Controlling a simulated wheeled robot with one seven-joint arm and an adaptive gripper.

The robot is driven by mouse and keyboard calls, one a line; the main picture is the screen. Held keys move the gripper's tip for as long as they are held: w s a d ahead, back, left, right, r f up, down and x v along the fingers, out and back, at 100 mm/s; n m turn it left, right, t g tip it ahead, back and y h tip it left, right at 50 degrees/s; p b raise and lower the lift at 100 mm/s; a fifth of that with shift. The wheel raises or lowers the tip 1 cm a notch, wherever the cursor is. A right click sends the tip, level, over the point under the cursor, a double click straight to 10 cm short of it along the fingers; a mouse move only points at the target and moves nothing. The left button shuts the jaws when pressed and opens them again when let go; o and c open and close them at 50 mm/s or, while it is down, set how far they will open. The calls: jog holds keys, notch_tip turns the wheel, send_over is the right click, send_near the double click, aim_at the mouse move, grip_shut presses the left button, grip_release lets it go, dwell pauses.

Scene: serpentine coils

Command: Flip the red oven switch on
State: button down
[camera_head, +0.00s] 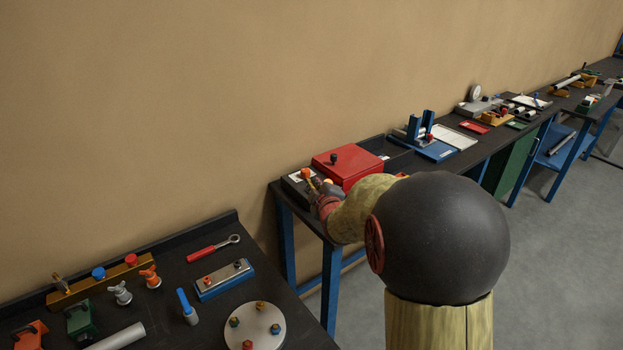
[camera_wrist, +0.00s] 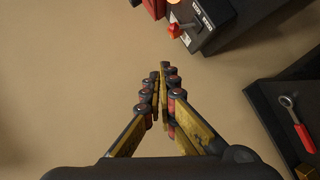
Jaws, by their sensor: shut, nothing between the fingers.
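The red oven switch (camera_head: 306,172) stands up from a small black switch box (camera_head: 293,188) with white labels, at the near left end of the far bench. In the wrist view the switch (camera_wrist: 174,31) juts from the edge of the black box (camera_wrist: 214,32) at the top, just beyond my fingertips and slightly right. My gripper (camera_wrist: 161,72) is shut and empty. In the head view my gripper (camera_head: 313,184) is small and partly hidden by my arm, close beside the switch. Whether it touches the switch I cannot tell.
A red box (camera_head: 352,164) with a black knob stands right of the switch box. A blue fixture (camera_head: 436,150) and other parts lie further along the bench. A nearer bench (camera_head: 190,240) holds a red wrench (camera_head: 212,248) and several fittings. A tan wall runs behind.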

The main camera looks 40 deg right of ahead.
jog(key=shift+v, duration=0.8)
jog(key=s+a+f+m+g+y, duration=0.1)
jog(key=s+f+m+g, duration=0.15)
jog(key=f, duration=0.25)
jog(key=s+f+m+g+y, duration=0.1)
jog(key=s+f+m+g, duration=0.15)
jog(key=f, duration=0.25)
jog(key=s+a+f+m+g+y, duration=0.1)
jog(key=s+a+m+g, duration=0.1)
jog(key=s+a, duration=0.4)
jog(key=s+a+r+y, duration=0.1)
jog(key=s+a+r, duration=0.3)
jog(key=a, duration=0.4)
jog(key=s+a+r+y, duration=0.1)
jog(key=s+a+r, duration=0.3)
jog(key=s+a, duration=0.3)
jog(key=s+a+r+g+y, duration=0.1)
jog(key=s+a+r, duration=0.4)
jog(key=a, duration=0.5)
jog(key=shift+s+a+y, duration=0.4)
jog(key=shift+s+y, duration=0.1)
jog(key=shift+s, duration=0.25)
